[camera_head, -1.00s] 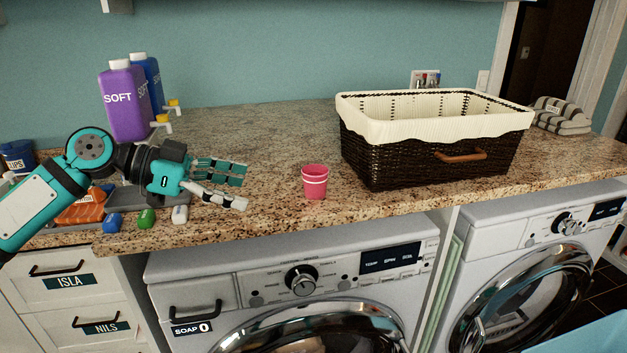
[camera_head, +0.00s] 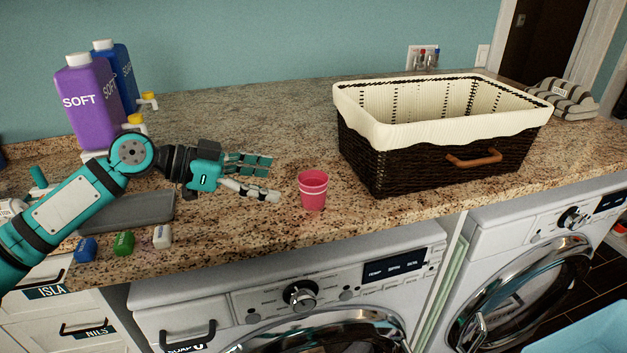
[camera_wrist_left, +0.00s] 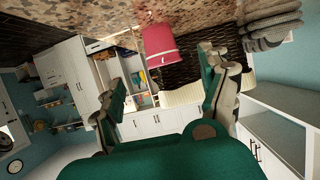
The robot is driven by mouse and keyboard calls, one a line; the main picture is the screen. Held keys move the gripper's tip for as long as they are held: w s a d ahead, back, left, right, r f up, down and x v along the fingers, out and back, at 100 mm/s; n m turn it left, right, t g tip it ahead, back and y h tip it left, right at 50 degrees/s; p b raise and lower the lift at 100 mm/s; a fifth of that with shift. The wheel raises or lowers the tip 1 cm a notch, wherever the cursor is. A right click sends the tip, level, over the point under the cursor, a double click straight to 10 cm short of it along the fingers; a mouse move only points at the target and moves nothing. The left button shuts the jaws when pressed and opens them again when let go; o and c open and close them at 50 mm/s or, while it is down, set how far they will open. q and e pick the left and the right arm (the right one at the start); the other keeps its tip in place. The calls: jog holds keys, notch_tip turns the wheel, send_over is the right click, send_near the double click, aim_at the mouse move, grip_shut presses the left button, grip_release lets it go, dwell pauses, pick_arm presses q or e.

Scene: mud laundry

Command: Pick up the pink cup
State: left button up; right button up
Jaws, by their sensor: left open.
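The pink cup (camera_head: 313,190) stands upright on the granite counter (camera_head: 240,225), left of the wicker basket. My left gripper (camera_head: 277,178) is open and empty just left of the cup, its fingers pointing toward it. A gap shows between the fingertips and the cup. In the left wrist view the pink cup (camera_wrist_left: 160,45) lies ahead, beyond and between the two spread fingers of the left gripper (camera_wrist_left: 163,75). My right gripper is in neither view.
The wicker basket (camera_head: 440,150) with a cream liner stands close to the right of the cup. Purple (camera_head: 92,105) and blue (camera_head: 122,75) bottles stand behind my left arm. Several small coloured blocks (camera_head: 124,243) lie near the front edge. Washing machines (camera_head: 300,290) are below.

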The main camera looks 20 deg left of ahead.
aim_at(312, 183)
pick_arm(q)
jog(key=p+x, duration=0.1)
jog(key=x, duration=0.3)
jog(key=shift+w+f, duration=0.15)
jog(key=shift+w, duration=0.15)
jog(key=shift+w+d+f, duration=0.1)
jog(key=shift+d, duration=0.05)
jog(key=d+p, duration=0.1)
jog(key=w+d+p, duration=0.1)
jog(key=p, duration=0.1)
jog(key=shift+w+d, duration=0.15)
jog(key=shift+d, duration=0.1)
jog(key=shift+p+x, duration=0.45)
jog(key=shift+x, duration=0.7)
jog(key=shift+w+d+f, duration=0.1)
jog(key=shift+w+f, duration=0.05)
jog(key=shift+f, duration=0.1)
jog(key=shift+c, duration=0.5)
jog(key=c, duration=0.9)
